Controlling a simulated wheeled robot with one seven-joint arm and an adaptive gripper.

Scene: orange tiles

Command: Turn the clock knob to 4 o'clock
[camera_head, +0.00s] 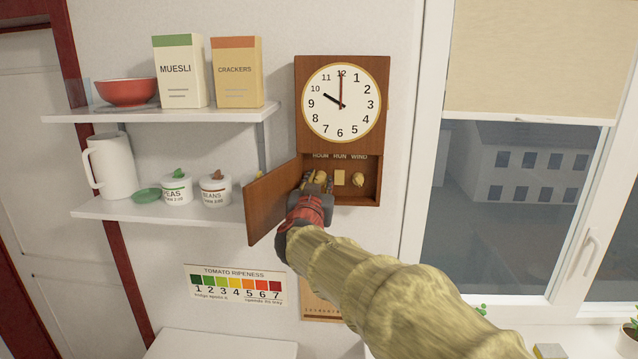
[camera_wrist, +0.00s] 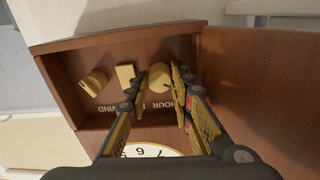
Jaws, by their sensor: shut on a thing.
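The wooden wall clock (camera_head: 299,110) has a round white dial (camera_head: 341,120). Its short hand points to 10 and its long hand to 12. The compartment under the dial is open, with labels HOUR, RUN and WIND. My gripper (camera_head: 318,183) reaches into its left part. In the wrist view my gripper (camera_wrist: 160,84) has its fingers on both sides of the round brass HOUR knob (camera_wrist: 159,76), shut on it. The rectangular RUN piece (camera_head: 340,178) and the WIND knob (camera_head: 358,180) are to its right in the head view. The HOUR knob is partly hidden there.
The compartment's wooden door (camera_head: 267,203) hangs open at the left, close to my gripper. Shelves on the left hold a red bowl (camera_head: 126,92), boxes, a white jug (camera_head: 110,165) and jars. A window (camera_head: 530,200) is at the right.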

